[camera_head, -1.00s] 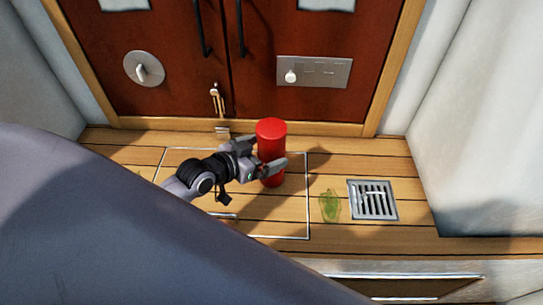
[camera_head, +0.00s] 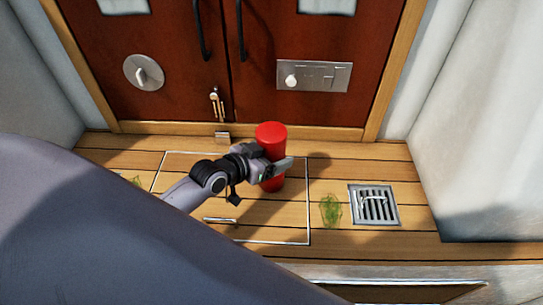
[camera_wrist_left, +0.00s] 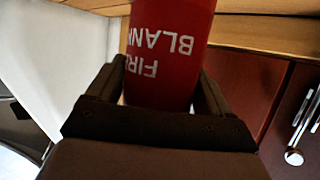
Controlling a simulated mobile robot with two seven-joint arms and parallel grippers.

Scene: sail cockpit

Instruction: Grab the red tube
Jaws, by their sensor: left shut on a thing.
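The red tube (camera_head: 271,136) stands upright on the wooden floor in front of the dark red doors. My left gripper (camera_head: 275,168) is shut around the middle of the tube, one finger on its near side. In the left wrist view the tube (camera_wrist_left: 168,45) fills the space between the two fingers (camera_wrist_left: 160,95), and white lettering shows on it, partly hidden by the gripper. My right gripper is not in view.
A metal floor drain (camera_head: 374,204) and a translucent green scrap (camera_head: 331,210) lie to the right of the tube. The dark red doors (camera_head: 170,60) stand close behind. A hatch outline (camera_head: 285,242) with a metal handle (camera_head: 220,220) is in the floor. White walls (camera_head: 480,130) bound the sides.

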